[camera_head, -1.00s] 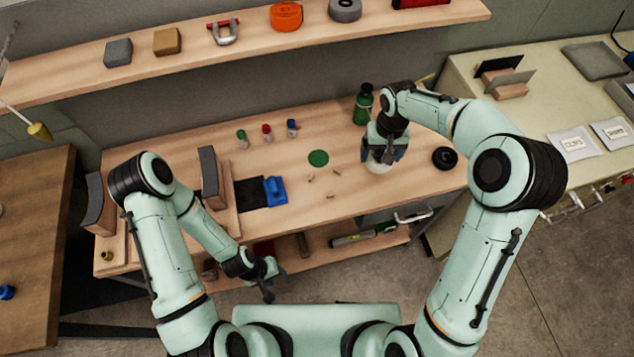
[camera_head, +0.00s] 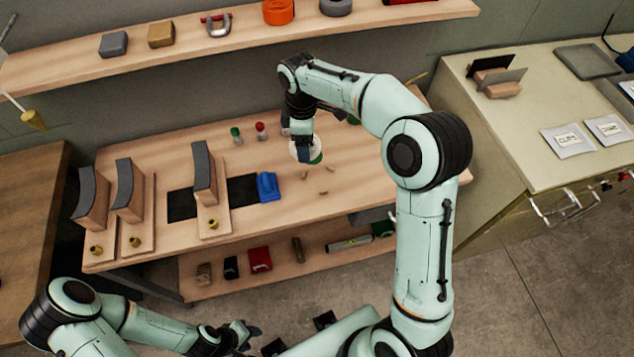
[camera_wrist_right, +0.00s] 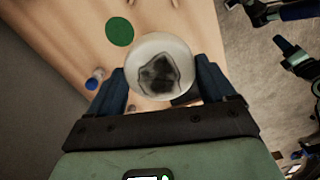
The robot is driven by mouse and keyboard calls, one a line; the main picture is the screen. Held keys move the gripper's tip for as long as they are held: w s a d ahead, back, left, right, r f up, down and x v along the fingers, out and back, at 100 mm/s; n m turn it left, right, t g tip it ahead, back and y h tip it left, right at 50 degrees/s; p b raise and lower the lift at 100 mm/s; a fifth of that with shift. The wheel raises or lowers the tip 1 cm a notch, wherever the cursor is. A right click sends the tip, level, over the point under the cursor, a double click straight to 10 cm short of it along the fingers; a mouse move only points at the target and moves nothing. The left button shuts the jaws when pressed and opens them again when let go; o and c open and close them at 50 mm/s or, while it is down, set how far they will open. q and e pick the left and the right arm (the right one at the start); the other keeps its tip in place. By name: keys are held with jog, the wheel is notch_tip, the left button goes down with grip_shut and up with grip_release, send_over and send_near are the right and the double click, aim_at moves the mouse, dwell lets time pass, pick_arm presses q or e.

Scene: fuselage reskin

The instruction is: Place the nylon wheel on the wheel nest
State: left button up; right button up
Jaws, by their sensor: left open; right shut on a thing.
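The nylon wheel is a white disc with a dark middle, seen in the right wrist view (camera_wrist_right: 143,82). My right gripper (camera_wrist_right: 162,82) is shut on it, one finger on each side. In the head view my right gripper (camera_head: 304,150) holds it over the middle of the bench. A flat green disc (camera_wrist_right: 120,32), perhaps the wheel nest, lies on the bench just beside the wheel in the wrist view. In the head view the wheel and gripper mostly hide it. My left gripper (camera_head: 243,335) is open and empty, low in front of the bench.
A blue block (camera_head: 268,186) and dark mats lie left of the wheel. Curved grey-faced stands (camera_head: 205,172) are at the bench's left. Small green-capped (camera_head: 236,135) and red-capped (camera_head: 260,131) bottles stand behind. A shelf (camera_head: 180,62) runs above the bench.

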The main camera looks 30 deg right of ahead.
aim_at(317, 140)
jog(key=d+r+n, duration=0.1)
jog(key=n, duration=0.1)
jog(key=d+r+n+b, duration=0.1)
jog(key=n, duration=0.2)
jog(key=s+d+r+n, duration=0.1)
jog(key=n, duration=0.1)
jog(key=shift+r+n+b, duration=0.2)
jog(key=shift+n+b, duration=0.2)
jog(key=shift+s+d+r+n, duration=0.15)
jog(key=shift+d+r+n, duration=0.15)
jog(key=shift+n, duration=0.5)
jog(key=shift+f+b, duration=0.3)
jog(key=shift+f, duration=0.05)
notch_tip(317, 140, down, 19)
jog(key=b, duration=0.2)
jog(key=shift+b, duration=0.3)
pick_arm(q)
jog(key=s+f, duration=0.3)
jog(key=f, duration=0.3)
jog(key=shift+f, duration=0.2)
jog(key=shift+s, duration=0.1)
